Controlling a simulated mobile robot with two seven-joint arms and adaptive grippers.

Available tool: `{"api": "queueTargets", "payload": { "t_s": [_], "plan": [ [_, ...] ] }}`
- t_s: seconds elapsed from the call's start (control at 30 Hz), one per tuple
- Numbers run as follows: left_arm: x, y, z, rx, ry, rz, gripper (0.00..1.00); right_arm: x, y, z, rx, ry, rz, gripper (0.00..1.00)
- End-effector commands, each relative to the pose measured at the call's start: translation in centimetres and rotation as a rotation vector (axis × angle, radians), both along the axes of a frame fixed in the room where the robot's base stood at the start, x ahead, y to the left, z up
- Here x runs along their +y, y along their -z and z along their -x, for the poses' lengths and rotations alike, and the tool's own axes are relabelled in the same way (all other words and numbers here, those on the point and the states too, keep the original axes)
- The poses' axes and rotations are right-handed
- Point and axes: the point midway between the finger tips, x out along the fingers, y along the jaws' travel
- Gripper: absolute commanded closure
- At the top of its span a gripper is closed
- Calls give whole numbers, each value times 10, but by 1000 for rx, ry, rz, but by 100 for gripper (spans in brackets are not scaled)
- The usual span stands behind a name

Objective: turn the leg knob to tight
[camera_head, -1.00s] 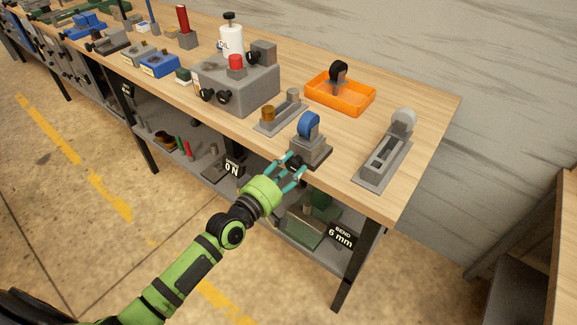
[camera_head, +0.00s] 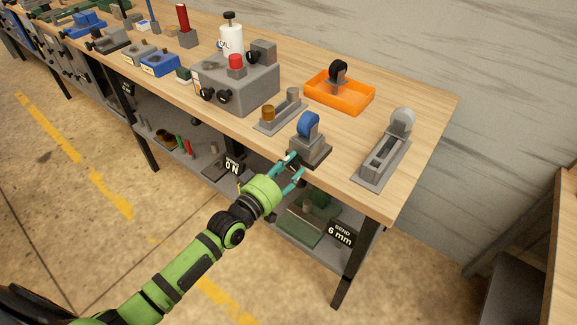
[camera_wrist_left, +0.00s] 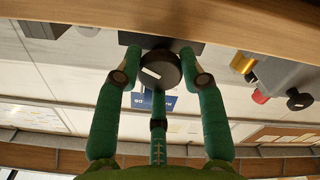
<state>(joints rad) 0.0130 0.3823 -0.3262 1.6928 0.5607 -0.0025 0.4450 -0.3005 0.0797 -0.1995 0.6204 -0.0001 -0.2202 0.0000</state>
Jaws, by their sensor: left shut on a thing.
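The grey fixture (camera_head: 314,151) with a blue wheel (camera_head: 308,124) stands at the table's front edge in the head view. A round black knob (camera_wrist_left: 161,70) with a white mark on its face is between my left gripper's fingers in the wrist view; I take it as the leg knob. My left gripper (camera_head: 293,166) is shut on this knob at the fixture's front, with green fingers on both sides and one below in the wrist view. In the head view the fingers partly hide the knob. My right gripper is not in view.
A grey base with a brass cylinder (camera_head: 267,112) stands left of the fixture, and a grey stand with a pale wheel (camera_head: 403,121) to the right. An orange tray (camera_head: 318,93) with a black-wheeled caster lies behind. A lower shelf holds a "6 mm" sign (camera_head: 340,236).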

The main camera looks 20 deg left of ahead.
Motion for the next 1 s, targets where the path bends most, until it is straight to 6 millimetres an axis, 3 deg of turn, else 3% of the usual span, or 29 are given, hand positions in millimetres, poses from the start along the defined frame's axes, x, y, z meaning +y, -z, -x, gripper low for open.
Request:
{"api": "queueTargets", "payload": {
  "t_s": [0.17,0.2,0.27,0.67,0.77,1.0],
  "plan": [
    [-3,6,2,14,7,-1,92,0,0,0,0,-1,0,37],
    [-3,6,2,15,6,-1,56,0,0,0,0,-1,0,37],
    [-3,6,2,14,7,-1,36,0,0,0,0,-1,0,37],
    [1,4,5,9,1,0,36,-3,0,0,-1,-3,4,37],
    [5,4,15,9,1,0,36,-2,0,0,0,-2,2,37],
    [20,4,62,12,4,-2,36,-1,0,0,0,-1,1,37]
  ]
}}
